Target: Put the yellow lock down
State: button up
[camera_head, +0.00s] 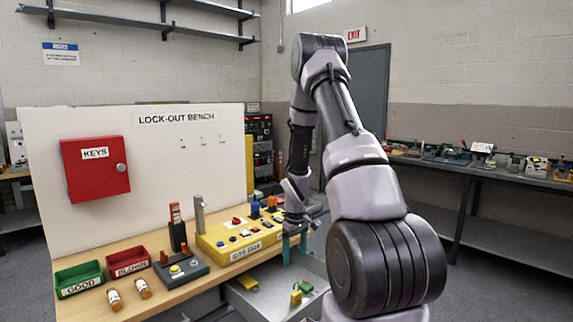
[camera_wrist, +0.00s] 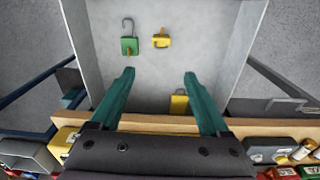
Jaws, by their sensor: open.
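My gripper (camera_head: 294,249) hangs over the open grey drawer (camera_head: 268,305) at the bench front. In the wrist view its two teal fingers (camera_wrist: 158,75) are spread wide with nothing between the tips. One yellow lock (camera_wrist: 179,103) lies in the drawer close to the bench edge, near the right finger and apart from it; it shows in the head view (camera_head: 247,283). A second yellow lock (camera_wrist: 161,41) lies farther out in the drawer, beside a green lock (camera_wrist: 130,46) with its shackle visible. Both show in the head view, yellow (camera_head: 296,298) and green (camera_head: 306,286).
The yellow control box (camera_head: 240,238) stands on the bench above the drawer. A green bin (camera_head: 79,279), a red bin (camera_head: 128,262) and a small grey switch box (camera_head: 181,268) are to its left. The drawer floor between the locks is clear.

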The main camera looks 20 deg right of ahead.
jog(key=s+a+r+m+t, duration=0.1)
jog(key=s+a+r, duration=0.1)
jog(key=r, duration=0.7)
jog(key=s+a+r+m+t, duration=0.1)
jog(key=a+r+m, duration=0.1)
jog(key=r, duration=0.7)
jog(key=s+a+r+m+t, duration=0.1)
jog(key=s+a+r, duration=0.1)
jog(key=r, duration=0.7)
jog(key=s+a+r+m+t+y, duration=0.1)
jog(key=s+a+r+t, duration=0.1)
jog(key=s+r, duration=0.5)
jog(key=s+a+r+m+t+y, duration=0.1)
jog(key=s+a+r+m, duration=0.1)
jog(key=s+a+r, duration=0.3)
jog(key=s+r, duration=0.1)
jog(key=s, duration=0.3)
jog(key=shift+r+m+t, duration=0.3)
jog(key=shift+r+t, duration=0.05)
jog(key=shift+t, duration=0.05)
jog(key=shift+d, duration=0.1)
